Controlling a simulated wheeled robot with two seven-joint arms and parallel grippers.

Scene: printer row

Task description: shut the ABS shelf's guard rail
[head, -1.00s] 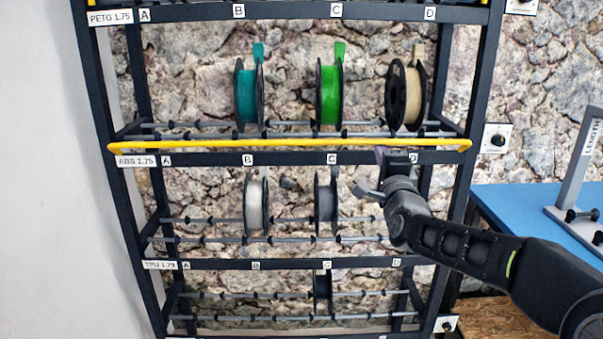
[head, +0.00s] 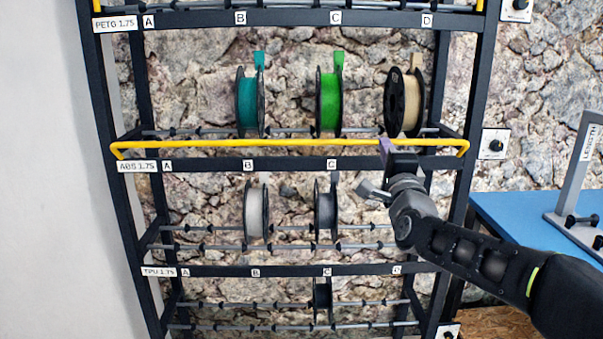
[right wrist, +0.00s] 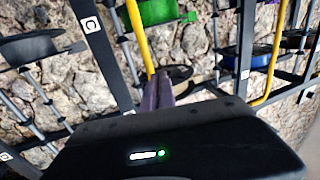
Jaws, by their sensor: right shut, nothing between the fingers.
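The ABS shelf's yellow guard rail (head: 290,143) runs across the shelf front, low, a little above the beam with the "ABS 1.75" label (head: 137,167). Teal (head: 247,103), green (head: 329,102) and beige (head: 405,102) spools stand behind and above it. My right gripper (head: 385,148) is shut and empty, its purple fingertips at the rail's right part. In the right wrist view the closed fingers (right wrist: 158,92) overlap the yellow rail (right wrist: 139,38); contact cannot be told for certain. My left gripper is not in view.
The lower shelf holds a white spool (head: 256,211) and a grey spool (head: 325,209), left of my right arm. A dark spool (head: 322,296) is on the TPU shelf. A blue table (head: 505,212) stands at the right. Dark posts flank the shelves.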

